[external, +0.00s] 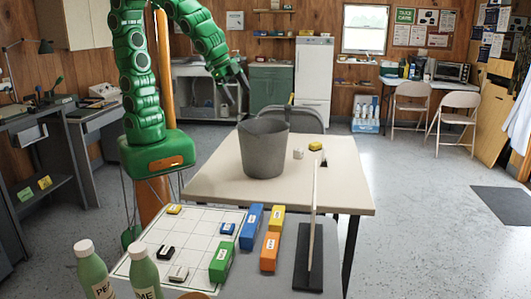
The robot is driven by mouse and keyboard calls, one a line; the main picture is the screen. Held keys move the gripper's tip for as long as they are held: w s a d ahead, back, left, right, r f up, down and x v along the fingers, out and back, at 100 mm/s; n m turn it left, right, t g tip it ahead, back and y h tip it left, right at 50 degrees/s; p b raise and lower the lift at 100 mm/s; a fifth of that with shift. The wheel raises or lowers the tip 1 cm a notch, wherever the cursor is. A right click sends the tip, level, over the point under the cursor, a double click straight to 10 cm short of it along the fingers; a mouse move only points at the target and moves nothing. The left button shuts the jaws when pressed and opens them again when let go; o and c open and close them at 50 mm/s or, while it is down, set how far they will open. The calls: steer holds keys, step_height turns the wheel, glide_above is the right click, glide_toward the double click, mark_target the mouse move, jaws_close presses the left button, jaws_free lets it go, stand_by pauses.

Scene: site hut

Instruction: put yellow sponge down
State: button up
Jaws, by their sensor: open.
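A small yellow block (316,146), which looks like the sponge, lies on the cream table (345,190) right of the grey bucket. Another small yellow piece with a label (174,210) lies on the white grid sheet in front. I cannot tell for sure from this view which one is the sponge. My gripper (236,88) is open at the end of my green arm. It is up in the air, left of and above the bucket, apart from both yellow pieces. Nothing shows between its fingers.
The grey bucket (264,148) stands on the cream table, with a small white cube (298,153) beside it. The cream table's right side is clear.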

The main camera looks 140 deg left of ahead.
steer(key=s+d+m+g+h, duration=0.2)
steer(key=s+d, duration=0.8)
steer(key=d, duration=0.2)
steer(key=s+d+f+m+g+h, duration=0.1)
steer(key=s+d+m+g+h, duration=0.1)
steer(key=s+d, duration=0.7)
steer(key=d, duration=0.4)
steer(key=shift+s+d+h, duration=0.3)
steer(key=shift+s+h, duration=0.1)
steer(key=shift+f, duration=0.1)
